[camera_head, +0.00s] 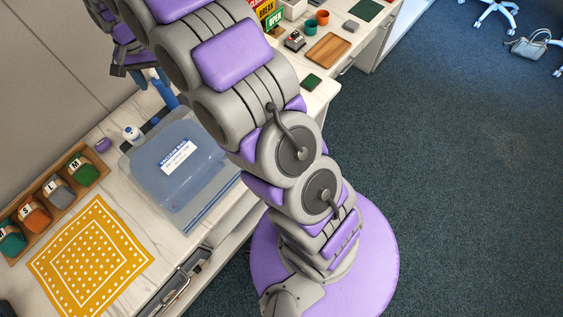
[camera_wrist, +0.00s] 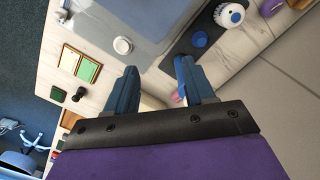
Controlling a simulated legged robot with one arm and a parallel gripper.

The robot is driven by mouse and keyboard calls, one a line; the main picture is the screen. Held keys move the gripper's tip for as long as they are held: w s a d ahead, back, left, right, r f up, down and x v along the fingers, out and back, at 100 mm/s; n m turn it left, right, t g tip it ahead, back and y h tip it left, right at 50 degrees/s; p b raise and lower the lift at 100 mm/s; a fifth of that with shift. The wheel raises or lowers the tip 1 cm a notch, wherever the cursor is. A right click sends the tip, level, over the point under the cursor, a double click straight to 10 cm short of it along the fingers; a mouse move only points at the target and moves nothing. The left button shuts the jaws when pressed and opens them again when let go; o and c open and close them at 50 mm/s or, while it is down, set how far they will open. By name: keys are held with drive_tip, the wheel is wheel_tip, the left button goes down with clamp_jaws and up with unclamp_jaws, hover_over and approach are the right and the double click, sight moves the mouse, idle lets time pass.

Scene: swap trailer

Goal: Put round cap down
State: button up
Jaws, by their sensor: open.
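In the wrist view a round blue cap-like piece (camera_wrist: 200,39) lies on a dark strip (camera_wrist: 181,47), beyond the right finger. A white round piece (camera_wrist: 122,46) sits on the translucent grey-blue vacuum bag (camera_wrist: 95,22), beyond the left finger; it looks like the bag's valve. My gripper (camera_wrist: 157,66) is open, with nothing held between its blue fingers. In the head view the labelled vacuum bag (camera_head: 168,185) lies on the counter, and my gripper (camera_head: 162,88) is above its far side, partly hidden by my arm.
A white bottle (camera_head: 132,133) and a small purple item (camera_head: 103,144) stand left of the bag. A wooden rack (camera_head: 65,185) holds several coloured pieces. A yellow dotted mat (camera_head: 92,257) lies in front. Cups, a wooden tray (camera_head: 328,48) and signs stand at the far right.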

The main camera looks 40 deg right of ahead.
drive_tip(key=s+d+r+n, duration=0.1)
drive_tip(key=s+d+r, duration=0.15)
drive_tip(key=s, duration=0.35)
drive_tip(key=s+d+r+n, duration=0.1)
drive_tip(key=s+d+r, duration=0.15)
drive_tip(key=s, duration=0.25)
drive_tip(key=s+d+n, duration=0.1)
drive_tip(key=s+d, duration=0.2)
drive_tip(key=s, duration=1.2)
drive_tip(key=s+d+n+g, duration=0.1)
drive_tip(key=s+d, duration=0.3)
drive_tip(key=s, duration=1)
drive_tip(key=shift+s+r+n, duration=0.25)
drive_tip(key=shift+s+n, duration=0.15)
drive_tip(key=shift+n, duration=0.3)
